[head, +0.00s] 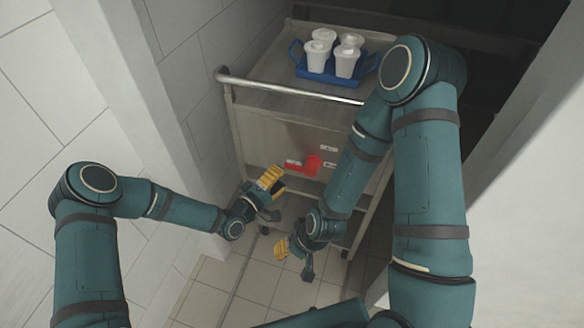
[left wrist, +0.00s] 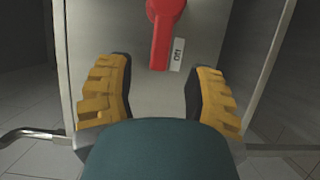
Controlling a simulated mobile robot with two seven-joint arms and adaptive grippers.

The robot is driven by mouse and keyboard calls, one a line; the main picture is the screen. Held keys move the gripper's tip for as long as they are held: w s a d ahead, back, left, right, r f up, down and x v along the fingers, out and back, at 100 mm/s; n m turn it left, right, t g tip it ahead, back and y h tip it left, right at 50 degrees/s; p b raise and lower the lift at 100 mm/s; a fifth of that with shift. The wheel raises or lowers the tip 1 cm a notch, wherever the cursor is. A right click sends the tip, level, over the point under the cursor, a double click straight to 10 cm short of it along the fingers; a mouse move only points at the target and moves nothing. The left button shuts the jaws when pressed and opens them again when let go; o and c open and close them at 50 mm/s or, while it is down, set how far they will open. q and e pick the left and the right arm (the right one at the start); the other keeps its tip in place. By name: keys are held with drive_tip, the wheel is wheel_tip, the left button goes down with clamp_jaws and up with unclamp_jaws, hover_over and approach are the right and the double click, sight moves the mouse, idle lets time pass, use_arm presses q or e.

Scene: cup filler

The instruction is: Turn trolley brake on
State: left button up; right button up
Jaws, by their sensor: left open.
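The trolley (head: 258,128) stands in a narrow bay with its front panel facing me. A red brake lever (head: 312,165) is on that panel, its handle pointing left in the head view. In the left wrist view the lever (left wrist: 165,35) hangs from the top, beside a small label (left wrist: 177,54) that seems to read "Off". My left gripper (head: 277,194) is open and empty, a little left of and below the lever, not touching it.
A blue tray (head: 322,76) with several white lidded cups (head: 346,60) is on the trolley's top. A metal push bar (head: 290,90) runs along its front edge. A tiled wall (head: 190,70) is close on the left. The tiled floor (head: 255,280) in front is clear.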

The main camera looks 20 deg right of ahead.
sight(290, 168)
use_arm(q)
drive_tip(key=x, duration=0.6)
drive_tip(key=shift+b, duration=0.35)
clamp_jaws()
